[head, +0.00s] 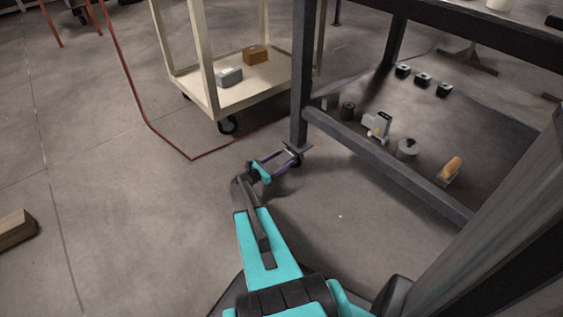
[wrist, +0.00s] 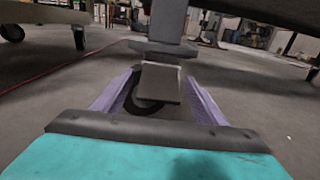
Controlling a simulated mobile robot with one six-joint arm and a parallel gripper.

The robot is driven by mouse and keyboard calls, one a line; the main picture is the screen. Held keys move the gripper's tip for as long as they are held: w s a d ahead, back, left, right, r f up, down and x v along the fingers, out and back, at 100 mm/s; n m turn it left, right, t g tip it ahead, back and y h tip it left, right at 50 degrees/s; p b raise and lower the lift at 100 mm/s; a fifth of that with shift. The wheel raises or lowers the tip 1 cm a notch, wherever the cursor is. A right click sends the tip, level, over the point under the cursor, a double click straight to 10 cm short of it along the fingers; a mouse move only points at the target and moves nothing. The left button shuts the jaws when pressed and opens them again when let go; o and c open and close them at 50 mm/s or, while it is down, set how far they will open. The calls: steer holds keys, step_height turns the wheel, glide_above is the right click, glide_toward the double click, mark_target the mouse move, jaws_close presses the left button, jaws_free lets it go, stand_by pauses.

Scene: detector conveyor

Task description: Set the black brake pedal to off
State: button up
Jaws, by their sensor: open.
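The brake pedal (wrist: 160,82) is a flat dark plate jutting from the caster at the foot of a dark table leg. In the wrist view it lies between my gripper's (wrist: 161,78) two purple fingers, which are open with one on each side. I cannot tell whether either finger touches it. In the head view the pedal (head: 297,147) shows as a small dark plate at the leg's base, with my gripper (head: 284,158) low at the floor in front of it. The caster wheel (wrist: 142,105) is partly hidden under the pedal. The pedal's exact tilt is unclear.
The dark table leg (head: 304,80) rises above the caster, with a low shelf (head: 335,180) holding several small parts to its right. A cream cart (head: 197,85) with two boxes stands to the left. A red hose or line (head: 135,95) lies on the floor. The left floor is mostly clear.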

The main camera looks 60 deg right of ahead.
steer(key=c, duration=1.5)
